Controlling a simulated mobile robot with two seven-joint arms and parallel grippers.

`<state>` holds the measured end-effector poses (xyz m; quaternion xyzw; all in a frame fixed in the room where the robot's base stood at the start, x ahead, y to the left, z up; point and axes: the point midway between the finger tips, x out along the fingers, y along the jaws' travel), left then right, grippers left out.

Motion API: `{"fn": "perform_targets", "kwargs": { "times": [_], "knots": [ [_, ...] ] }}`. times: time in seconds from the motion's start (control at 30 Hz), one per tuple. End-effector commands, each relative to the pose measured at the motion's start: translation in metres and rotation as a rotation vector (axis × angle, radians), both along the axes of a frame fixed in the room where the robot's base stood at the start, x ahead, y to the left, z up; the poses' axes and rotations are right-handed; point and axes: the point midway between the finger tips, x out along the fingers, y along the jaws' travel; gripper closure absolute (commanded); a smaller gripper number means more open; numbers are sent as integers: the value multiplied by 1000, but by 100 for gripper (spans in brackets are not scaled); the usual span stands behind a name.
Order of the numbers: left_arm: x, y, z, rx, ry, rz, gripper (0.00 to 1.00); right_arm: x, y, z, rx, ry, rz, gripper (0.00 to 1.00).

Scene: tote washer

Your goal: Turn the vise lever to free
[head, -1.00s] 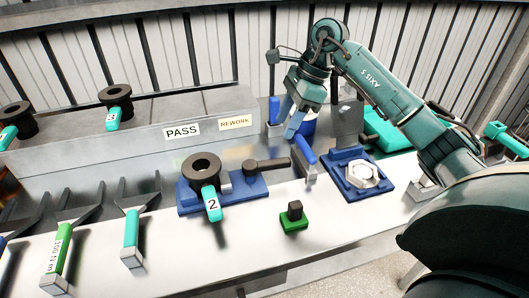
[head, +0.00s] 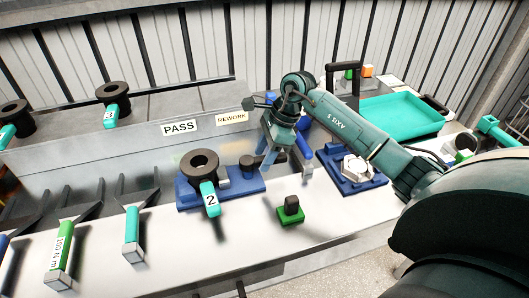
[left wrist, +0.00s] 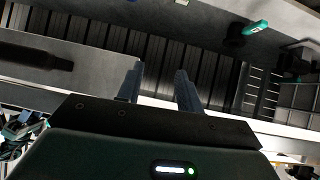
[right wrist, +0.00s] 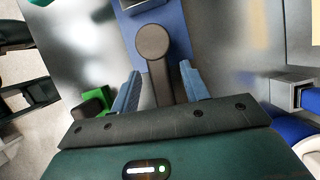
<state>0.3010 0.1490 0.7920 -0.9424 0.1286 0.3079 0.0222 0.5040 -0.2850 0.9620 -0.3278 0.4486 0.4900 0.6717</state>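The vise (head: 245,188) is a blue base on the white bench in the head view. A black ring part with a teal tag marked 2 (head: 210,199) sits at its left. The dark vise lever (head: 249,161) has a round pivot end and an arm pointing right, partly hidden by my right gripper (head: 282,160). In the right wrist view the lever (right wrist: 155,45) reaches between the two blue fingers of the right gripper (right wrist: 160,85), which is open with gaps on both sides. My left gripper (left wrist: 158,78) is open and empty in the left wrist view, away from the vise.
A green block with a dark knob (head: 290,211) stands in front of the vise. A blue fixture with a metal nut (head: 345,178) stands right of it. PASS (head: 179,127) and REWORK (head: 232,117) signs mark the raised ledge behind. A teal tray (head: 400,117) lies back right.

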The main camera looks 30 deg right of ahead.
Motion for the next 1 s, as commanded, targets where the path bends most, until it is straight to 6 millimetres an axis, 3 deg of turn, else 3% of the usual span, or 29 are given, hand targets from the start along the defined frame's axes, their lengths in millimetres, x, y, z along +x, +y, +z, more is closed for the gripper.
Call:
{"fn": "perform_targets", "kwargs": {
  "times": [0.53, 1.0],
  "knots": [
    [0, -1, 3, 1, -7, -11, 64, 0, 0, 0, 0, 0, 0, 99],
    [0, -1, 2, 3, -7, -12, 64, 1, -2, 0, -1, 0, -4, 100]
  ]
}}
